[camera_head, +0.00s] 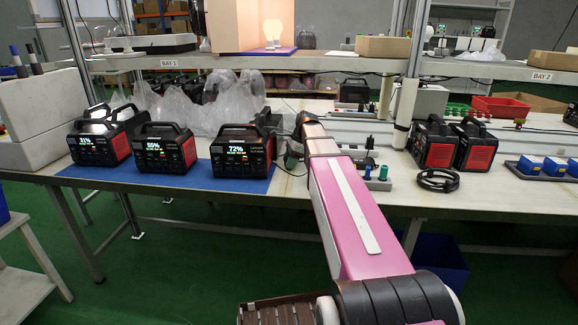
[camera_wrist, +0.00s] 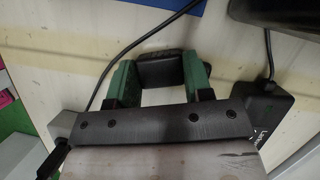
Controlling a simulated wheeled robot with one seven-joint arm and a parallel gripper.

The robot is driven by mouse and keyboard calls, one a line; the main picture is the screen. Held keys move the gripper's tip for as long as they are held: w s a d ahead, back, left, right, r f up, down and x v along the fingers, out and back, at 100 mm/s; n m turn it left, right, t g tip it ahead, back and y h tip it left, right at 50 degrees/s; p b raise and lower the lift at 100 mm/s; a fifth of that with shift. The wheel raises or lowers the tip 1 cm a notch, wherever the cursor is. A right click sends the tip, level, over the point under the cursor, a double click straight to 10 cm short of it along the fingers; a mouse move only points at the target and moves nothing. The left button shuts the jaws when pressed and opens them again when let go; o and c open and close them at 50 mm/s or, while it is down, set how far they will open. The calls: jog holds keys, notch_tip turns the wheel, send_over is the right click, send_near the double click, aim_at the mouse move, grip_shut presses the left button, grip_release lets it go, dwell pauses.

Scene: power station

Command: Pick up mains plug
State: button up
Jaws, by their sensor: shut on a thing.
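The mains plug (camera_wrist: 160,70) is a dark block between the two green fingers of my gripper (camera_wrist: 161,82) in the wrist view. The fingers are shut on its sides. In the head view my gripper (camera_head: 293,155) is over the worktable, just right of the blue mat, and my arm hides most of what is around it. I cannot make out the plug in the head view. Whether the plug touches the table is unclear.
A black adapter (camera_wrist: 262,110) with a cable lies right of my gripper. Another black cable (camera_wrist: 140,40) runs past on the left. The 72% power station (camera_head: 241,152) stands close left on the blue mat (camera_head: 205,184). A coiled cable (camera_head: 438,180) lies to the right.

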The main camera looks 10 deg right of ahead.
notch_tip(320, 180, up, 10)
dwell(0.7)
jog(key=shift+s, duration=0.1)
